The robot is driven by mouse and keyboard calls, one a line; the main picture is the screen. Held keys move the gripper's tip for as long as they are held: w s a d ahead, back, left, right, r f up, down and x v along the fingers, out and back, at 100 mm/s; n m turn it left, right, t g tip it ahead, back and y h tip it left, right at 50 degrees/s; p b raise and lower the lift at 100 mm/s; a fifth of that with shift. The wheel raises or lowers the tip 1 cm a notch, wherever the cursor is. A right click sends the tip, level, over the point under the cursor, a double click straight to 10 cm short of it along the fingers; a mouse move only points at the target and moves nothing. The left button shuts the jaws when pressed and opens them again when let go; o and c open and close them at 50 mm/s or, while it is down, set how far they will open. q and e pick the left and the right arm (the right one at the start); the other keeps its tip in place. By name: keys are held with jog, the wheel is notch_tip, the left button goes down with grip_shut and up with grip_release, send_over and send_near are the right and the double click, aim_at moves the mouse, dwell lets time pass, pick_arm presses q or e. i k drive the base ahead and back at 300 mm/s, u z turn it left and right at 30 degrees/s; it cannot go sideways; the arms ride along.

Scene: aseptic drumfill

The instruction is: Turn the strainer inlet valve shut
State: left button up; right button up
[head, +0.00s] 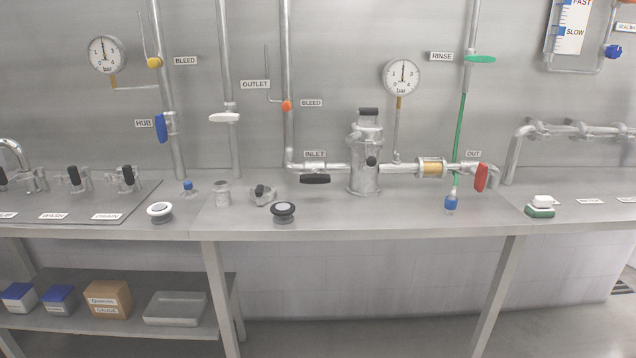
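The strainer (364,175) is a steel pot with a black-topped lid, standing on the bench in the middle of the head view. The inlet valve's black handle (315,179) sits left of it, just below the horizontal pipe. The handle lies level, roughly in line with that pipe. Neither of my grippers is in view.
The outlet valve's red handle (481,177) hangs right of the strainer. A gauge (403,77) stands above. A black knob-like part (284,211) and a clamp (263,194) lie on the bench (400,212) left of and in front of the inlet handle. Bench space directly before the strainer is clear.

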aim_at(315, 178)
jog(key=z, duration=0.75)
jog(key=i, duration=0.4)
jog(key=u, duration=1.2)
